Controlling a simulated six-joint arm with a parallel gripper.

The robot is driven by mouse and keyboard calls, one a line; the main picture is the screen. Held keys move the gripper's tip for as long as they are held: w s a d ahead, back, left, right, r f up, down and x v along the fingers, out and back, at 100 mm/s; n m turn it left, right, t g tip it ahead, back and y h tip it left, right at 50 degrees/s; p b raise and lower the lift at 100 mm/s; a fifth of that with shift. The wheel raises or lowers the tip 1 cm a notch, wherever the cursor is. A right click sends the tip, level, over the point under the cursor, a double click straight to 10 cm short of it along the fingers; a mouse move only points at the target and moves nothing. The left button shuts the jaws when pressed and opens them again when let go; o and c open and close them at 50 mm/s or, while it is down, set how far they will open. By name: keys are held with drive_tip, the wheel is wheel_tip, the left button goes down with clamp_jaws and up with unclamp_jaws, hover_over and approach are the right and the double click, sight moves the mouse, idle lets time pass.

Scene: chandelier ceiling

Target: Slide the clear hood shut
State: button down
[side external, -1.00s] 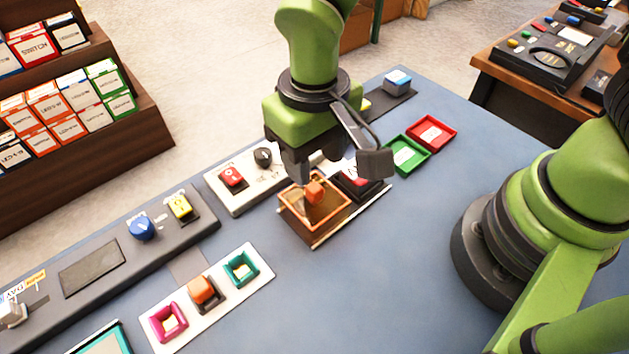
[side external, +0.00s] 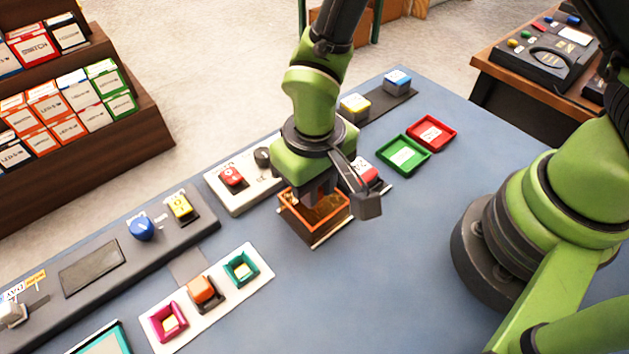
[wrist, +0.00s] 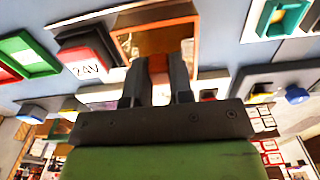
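The clear hood (side external: 300,226) is an amber, see-through box with an orange rim, standing on a pale rail plate (side external: 345,227). It also shows in the wrist view (wrist: 194,32). A red switch (side external: 368,173) marked 24V sits just right of the hood, outside it; it also shows in the wrist view (wrist: 86,55). My gripper (side external: 318,193) points down over the hood. In the wrist view my gripper's fingers (wrist: 159,72) stand close on both sides of the hood's orange knob (wrist: 158,63), which fills the gap. The knob is hidden in the side view.
A white panel with a red button (side external: 232,176) and a dark knob lies behind the hood. Green (side external: 404,154) and red (side external: 432,132) trays lie to the right. A white plate (side external: 258,268) with coloured sockets lies at front left. Table in front of the hood is clear.

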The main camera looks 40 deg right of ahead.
drive_tip(key=d, duration=1)
drive_tip(key=c, duration=1)
unclamp_jaws()
wheel_tip(320, 180, up, 10)
wheel_tip(320, 180, up, 5)
hover_over(362, 168)
